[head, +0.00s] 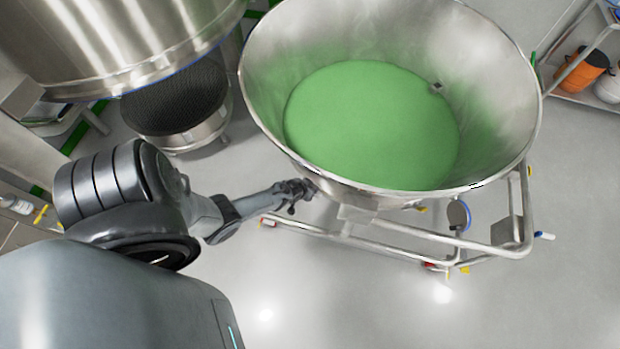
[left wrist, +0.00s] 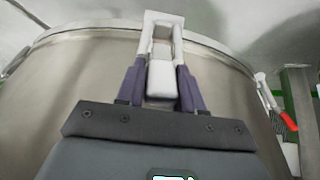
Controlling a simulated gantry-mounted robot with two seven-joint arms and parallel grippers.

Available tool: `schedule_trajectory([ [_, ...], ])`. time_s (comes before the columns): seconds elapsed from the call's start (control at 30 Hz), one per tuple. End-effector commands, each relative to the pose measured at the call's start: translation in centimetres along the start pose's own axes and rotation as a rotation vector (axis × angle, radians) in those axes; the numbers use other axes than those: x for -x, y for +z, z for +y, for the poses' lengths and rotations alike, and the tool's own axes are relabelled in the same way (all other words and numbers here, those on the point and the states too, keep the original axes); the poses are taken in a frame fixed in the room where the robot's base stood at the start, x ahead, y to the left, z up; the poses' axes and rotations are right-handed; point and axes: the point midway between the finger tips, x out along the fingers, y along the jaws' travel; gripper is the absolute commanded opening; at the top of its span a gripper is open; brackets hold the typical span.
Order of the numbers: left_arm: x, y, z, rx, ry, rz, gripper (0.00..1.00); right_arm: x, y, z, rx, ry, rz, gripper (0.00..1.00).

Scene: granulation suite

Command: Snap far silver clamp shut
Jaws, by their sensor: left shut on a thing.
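My left gripper (head: 296,190) reaches in from the left to the near left side of a large steel bowl (head: 500,110), just below its rim. In the left wrist view, its two dark fingers (left wrist: 160,88) are shut on the lever of a silver clamp (left wrist: 163,20). The clamp's pale frame rises from between the fingers to the rim band of the steel vessel (left wrist: 85,70). In the head view I cannot make out the clamp at the gripper. My right gripper is in neither view.
The bowl holds green powder (head: 370,125) and stands on a tubular wheeled frame (head: 400,240). A red-tipped lever (left wrist: 289,121) is at the right in the left wrist view. A steel vessel with a dark mesh (head: 175,105) stands behind my arm. The floor at front right is clear.

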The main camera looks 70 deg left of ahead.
Motion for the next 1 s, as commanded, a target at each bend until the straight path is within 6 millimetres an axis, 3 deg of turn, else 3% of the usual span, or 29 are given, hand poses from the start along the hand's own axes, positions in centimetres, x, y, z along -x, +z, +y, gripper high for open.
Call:
schedule_trajectory([
  [0.03,0.0,0.1,-0.1,0.000,-0.002,-0.003,0.40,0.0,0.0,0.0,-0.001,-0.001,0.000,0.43],
  [0.17,0.0,0.1,-0.1,0.000,-0.001,-0.002,0.57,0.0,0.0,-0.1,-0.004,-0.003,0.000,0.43],
  [0.57,0.7,0.0,0.0,-0.001,0.000,-0.001,0.57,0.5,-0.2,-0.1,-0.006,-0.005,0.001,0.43],
  [1.0,7.2,0.0,0.0,-0.001,0.000,-0.001,0.57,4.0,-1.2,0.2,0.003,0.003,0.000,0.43],
])
